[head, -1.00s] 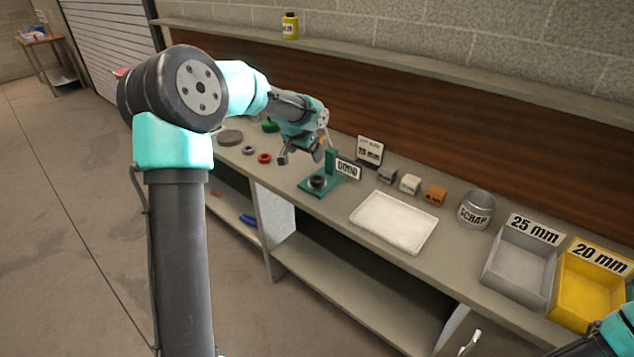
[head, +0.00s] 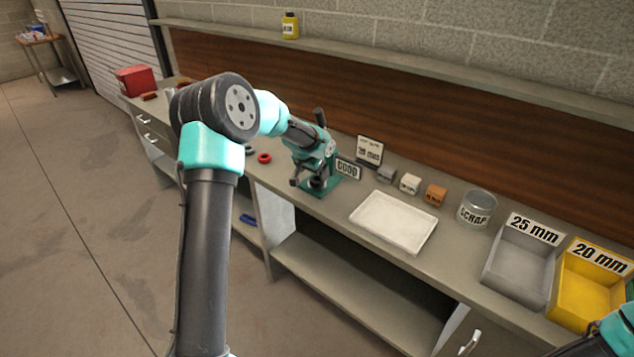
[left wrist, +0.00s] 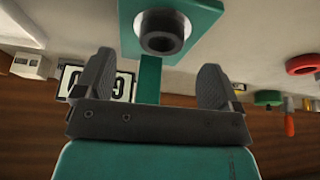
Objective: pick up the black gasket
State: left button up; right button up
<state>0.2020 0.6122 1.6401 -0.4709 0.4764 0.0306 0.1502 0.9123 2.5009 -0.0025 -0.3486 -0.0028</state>
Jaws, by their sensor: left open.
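The black gasket (left wrist: 163,32) is a thick dark ring on the base of the green stand (left wrist: 213,12). In the head view the gasket (head: 317,184) is partly hidden by my left gripper (head: 307,182). In the left wrist view my left gripper (left wrist: 155,75) is open, and nothing is between its fingers. The gasket lies ahead of the fingertips, apart from them and roughly in line with the gap.
The GOOD sign (head: 347,169) stands close beside the stand. A white tray (head: 394,222), small blocks, a SCRAP can (head: 477,209), a grey bin (head: 520,263) and a yellow bin (head: 592,283) lie to the right. A red ring (head: 264,158) lies to the left.

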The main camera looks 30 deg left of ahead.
aim_at(317, 178)
pick_arm(q)
jog(key=shift+w+x, duration=0.1)
jog(key=shift+x, duration=1.2)
jog(key=shift+w+x, duration=0.15)
jog(key=shift+x, duration=1.15)
jog(key=shift+a+r, duration=0.1)
jog(key=shift+a, duration=0.05)
jog(key=shift+c, duration=0.2)
jog(key=c, duration=1.1)
jog(key=shift+o, duration=0.2)
